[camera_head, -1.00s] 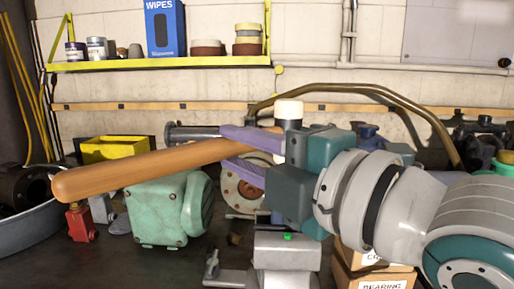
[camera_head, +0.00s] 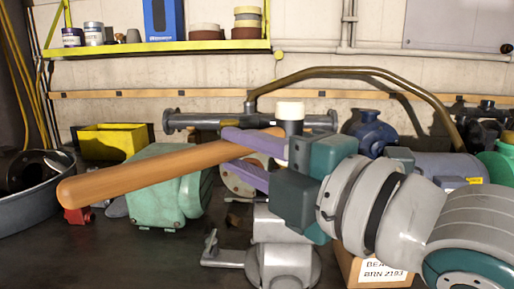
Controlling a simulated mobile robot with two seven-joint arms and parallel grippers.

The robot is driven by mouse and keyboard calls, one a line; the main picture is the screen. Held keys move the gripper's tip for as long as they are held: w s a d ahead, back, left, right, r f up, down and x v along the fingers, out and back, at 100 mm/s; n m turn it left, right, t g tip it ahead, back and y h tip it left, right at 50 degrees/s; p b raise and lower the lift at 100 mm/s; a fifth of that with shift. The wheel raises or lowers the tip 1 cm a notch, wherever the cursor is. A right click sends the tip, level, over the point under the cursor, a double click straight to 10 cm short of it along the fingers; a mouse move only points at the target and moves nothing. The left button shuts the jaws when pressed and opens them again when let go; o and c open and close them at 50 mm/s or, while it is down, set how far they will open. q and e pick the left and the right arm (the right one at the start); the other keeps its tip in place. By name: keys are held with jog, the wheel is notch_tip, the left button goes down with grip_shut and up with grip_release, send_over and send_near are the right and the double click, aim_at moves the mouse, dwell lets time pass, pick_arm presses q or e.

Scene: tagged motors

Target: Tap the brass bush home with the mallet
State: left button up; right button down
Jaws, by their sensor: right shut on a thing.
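My right gripper (camera_head: 232,149) is shut on the wooden handle of the mallet (camera_head: 150,173), with a purple finger above and one below. The handle slants from the lower left up to the right. The mallet's head, dark with a cream top face (camera_head: 290,111), stands just beyond the fingers. The gripper is in front of and above a grey vise (camera_head: 283,268); part of the vise is hidden by the gripper body. I cannot make out the brass bush. My left gripper is not in view.
A green housing (camera_head: 152,202) stands behind the handle, with a yellow bin (camera_head: 110,141) further back. A grey basin (camera_head: 30,208) is at the left. A cardboard box (camera_head: 385,272) and a blue motor (camera_head: 448,168) are at the right. The front left bench is clear.

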jog(key=shift+f, duration=0.35)
jog(key=shift+r+p, duration=0.3)
jog(key=shift+p, duration=0.1)
notch_tip(320, 180, up, 3)
jog(key=p, duration=0.3)
jog(key=shift+r, duration=0.15)
